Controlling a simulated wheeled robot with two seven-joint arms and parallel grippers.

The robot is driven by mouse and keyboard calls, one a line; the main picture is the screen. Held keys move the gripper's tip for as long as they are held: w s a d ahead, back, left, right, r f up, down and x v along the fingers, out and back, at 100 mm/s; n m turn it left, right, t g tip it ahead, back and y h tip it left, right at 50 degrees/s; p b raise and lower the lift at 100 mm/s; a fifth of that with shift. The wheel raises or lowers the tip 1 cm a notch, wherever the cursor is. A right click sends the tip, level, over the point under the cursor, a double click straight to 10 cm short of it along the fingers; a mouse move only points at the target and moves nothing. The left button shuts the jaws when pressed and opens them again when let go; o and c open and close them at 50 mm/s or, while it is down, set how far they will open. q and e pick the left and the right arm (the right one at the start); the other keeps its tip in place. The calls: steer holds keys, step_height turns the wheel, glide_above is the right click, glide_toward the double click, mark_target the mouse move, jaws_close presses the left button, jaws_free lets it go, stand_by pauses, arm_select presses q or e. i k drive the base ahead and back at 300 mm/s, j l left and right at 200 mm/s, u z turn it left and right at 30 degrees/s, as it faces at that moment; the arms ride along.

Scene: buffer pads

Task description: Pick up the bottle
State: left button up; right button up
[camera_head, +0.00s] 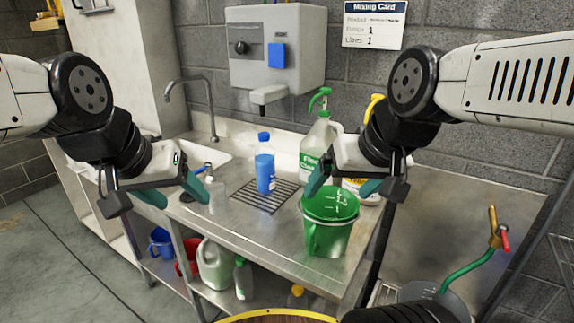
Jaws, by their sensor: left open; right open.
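A bottle of blue liquid with a blue cap (265,170) stands upright on a wire grate in the steel counter, between my two grippers. A small clear bottle (216,193) stands just right of my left gripper's fingertips. A large pale jug with a green pump top and green label (318,137) stands behind my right gripper. A yellow-topped bottle (374,105) is mostly hidden behind my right gripper. My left gripper (172,194) is open and empty over the counter's left side. My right gripper (344,185) is open and empty, above a green measuring jug (328,232).
The steel counter (262,232) is bare in front of the grate (284,195). A faucet (190,85) and sink are at the back left. A wall dispenser (276,50) hangs above. Jugs and bottles (215,263) sit on the lower shelf. A green hose (468,263) is at right.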

mark_target(264, 154)
steer(key=i+j+u, duration=0.2)
steer(key=j, duration=0.3)
steer(key=i+j+u, duration=0.25)
steer(key=i+j, duration=0.15)
